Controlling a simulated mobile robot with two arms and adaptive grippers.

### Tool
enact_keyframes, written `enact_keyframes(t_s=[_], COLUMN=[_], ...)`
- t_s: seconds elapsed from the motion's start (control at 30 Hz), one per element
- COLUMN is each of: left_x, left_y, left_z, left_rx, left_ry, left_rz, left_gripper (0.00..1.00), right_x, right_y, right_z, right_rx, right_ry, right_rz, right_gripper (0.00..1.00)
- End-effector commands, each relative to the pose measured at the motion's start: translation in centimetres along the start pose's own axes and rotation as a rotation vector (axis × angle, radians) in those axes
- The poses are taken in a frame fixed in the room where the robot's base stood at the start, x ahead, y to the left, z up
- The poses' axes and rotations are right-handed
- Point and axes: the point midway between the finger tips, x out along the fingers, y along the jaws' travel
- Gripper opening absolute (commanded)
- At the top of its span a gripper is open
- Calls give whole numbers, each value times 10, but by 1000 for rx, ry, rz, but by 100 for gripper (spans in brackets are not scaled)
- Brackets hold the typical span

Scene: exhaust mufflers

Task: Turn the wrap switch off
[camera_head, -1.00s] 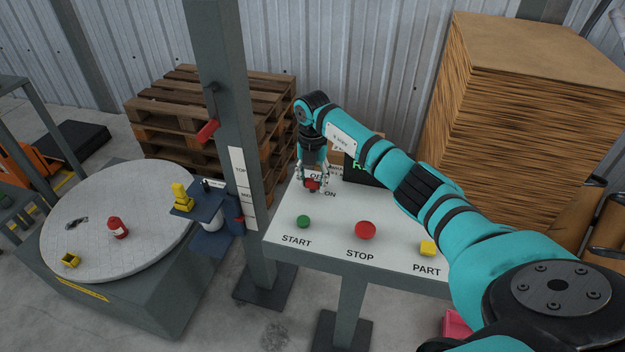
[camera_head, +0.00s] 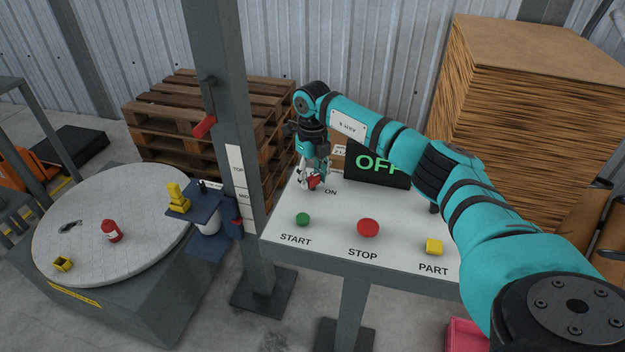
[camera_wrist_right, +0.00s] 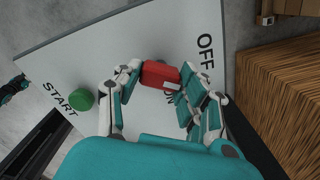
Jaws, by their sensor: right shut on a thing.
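The red wrap switch (camera_head: 314,183) is on the white console, beside the printed word ON. My right gripper (camera_head: 313,177) is over it, fingers down and shut on it. The dark display (camera_head: 378,165) behind the switch reads OFF in green, partly hidden by my right arm. A small dark and teal part, seemingly my left gripper (camera_wrist_right: 13,88), shows at the left edge of the wrist view; its jaws are unclear.
The console (camera_head: 315,222) also bears a green START button (camera_head: 302,219), a red STOP button (camera_head: 368,228) and a yellow PART button (camera_head: 434,247). A grey post (camera_head: 231,120) stands left of the console, by a round turntable (camera_head: 90,255). Stacked cardboard (camera_head: 530,120) is at right.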

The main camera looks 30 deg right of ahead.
Motion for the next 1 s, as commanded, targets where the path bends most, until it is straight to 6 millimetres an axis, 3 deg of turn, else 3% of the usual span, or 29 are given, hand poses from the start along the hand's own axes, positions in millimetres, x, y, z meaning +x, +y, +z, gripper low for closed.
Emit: enact_keyframes(t_s=[0.5,1.0], left_x=[18,22], left_y=[0,0], left_z=[1,1], left_rx=[0,0], left_ry=[1,2], left_rz=[0,0], left_gripper=[40,40], right_x=[0,-1], right_y=[0,0], right_z=[1,1], right_rx=[-435,-604], right_ry=[-3,-4], right_rz=[-1,-1], right_gripper=[8,8])
